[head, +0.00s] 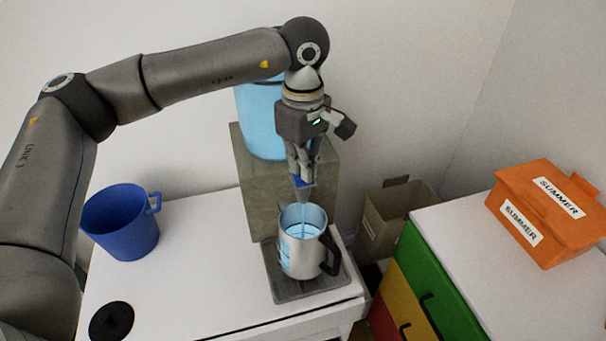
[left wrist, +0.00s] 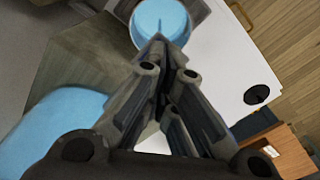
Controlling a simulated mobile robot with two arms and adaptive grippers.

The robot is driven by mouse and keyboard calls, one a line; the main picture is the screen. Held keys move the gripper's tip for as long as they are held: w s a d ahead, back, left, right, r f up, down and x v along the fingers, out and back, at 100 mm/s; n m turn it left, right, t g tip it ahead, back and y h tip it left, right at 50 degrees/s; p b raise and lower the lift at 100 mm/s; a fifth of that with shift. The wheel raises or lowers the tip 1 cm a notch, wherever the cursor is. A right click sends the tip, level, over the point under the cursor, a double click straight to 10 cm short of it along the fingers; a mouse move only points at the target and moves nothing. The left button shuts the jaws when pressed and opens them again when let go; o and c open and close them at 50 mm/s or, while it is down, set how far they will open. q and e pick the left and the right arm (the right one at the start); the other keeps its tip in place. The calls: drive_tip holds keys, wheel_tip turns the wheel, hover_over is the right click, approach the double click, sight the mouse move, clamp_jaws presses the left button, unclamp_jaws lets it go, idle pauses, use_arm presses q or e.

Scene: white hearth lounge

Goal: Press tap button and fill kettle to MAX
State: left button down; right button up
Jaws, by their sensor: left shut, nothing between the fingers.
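The steel kettle (head: 299,258) stands upright, lid off, on a grey drip tray (head: 310,290), its black handle to the right. A thin stream falls from the tap (head: 304,195) into it, and blue water shows inside; the MAX mark is not readable. In the left wrist view the kettle's open top shows its blue water (left wrist: 162,20). My left gripper (head: 300,172) is shut and empty, pointing down onto the blue tap button (head: 305,183), apparently touching it. The fingers (left wrist: 158,48) hide the button in the wrist view. My right gripper is not in view.
A grey block (head: 255,190) with a blue water tank (head: 258,120) stands behind the tap. A blue mug (head: 120,225) and a black lid (head: 111,321) are on the white table's left. A cardboard box (head: 385,220), coloured drawers (head: 435,290) and an orange box (head: 545,210) are at right.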

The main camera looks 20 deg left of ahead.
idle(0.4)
use_arm(q)
wheel_tip(320, 180, up, 7)
drive_tip(key=p, duration=0.4)
drive_tip(key=shift+r, duration=0.1)
idle(0.4)
